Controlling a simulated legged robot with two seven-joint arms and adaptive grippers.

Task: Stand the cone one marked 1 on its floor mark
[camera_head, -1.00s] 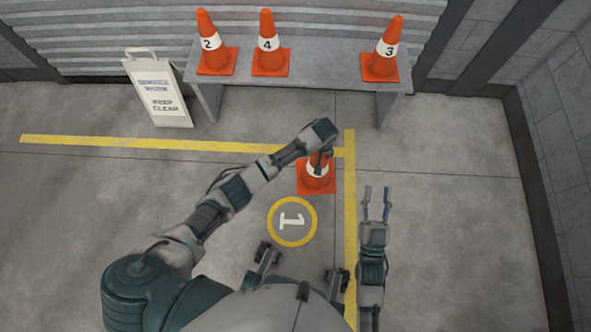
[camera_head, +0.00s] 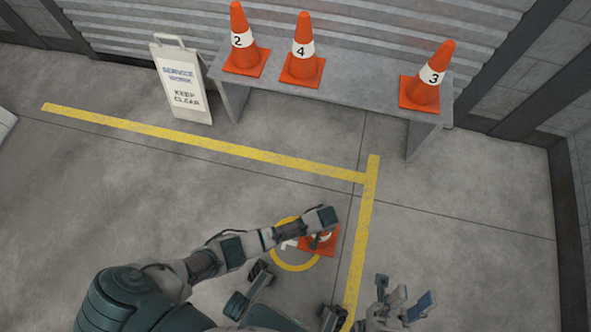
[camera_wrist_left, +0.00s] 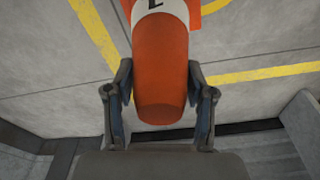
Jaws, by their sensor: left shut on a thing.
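An orange cone with a white band (camera_head: 329,243) is under my left gripper (camera_head: 317,241), its upper part hidden by the gripper and forearm. In the left wrist view the cone (camera_wrist_left: 160,75) sits between the two fingers, which are shut on it; its band is cut off at the top. The yellow ring floor mark (camera_head: 293,268) is partly covered by my left arm. The cone overlaps the ring's right side in the head view; I cannot tell whether its base touches the floor. My right gripper (camera_head: 403,300) is open and empty, to the lower right.
Cones marked 2 (camera_head: 243,40), 4 (camera_head: 302,48) and 3 (camera_head: 432,76) stand on a grey bench (camera_head: 350,91). A white service-work sign (camera_head: 182,85) stands left of it. Yellow floor lines (camera_head: 205,143) meet right of the ring. Floor between bench and ring is clear.

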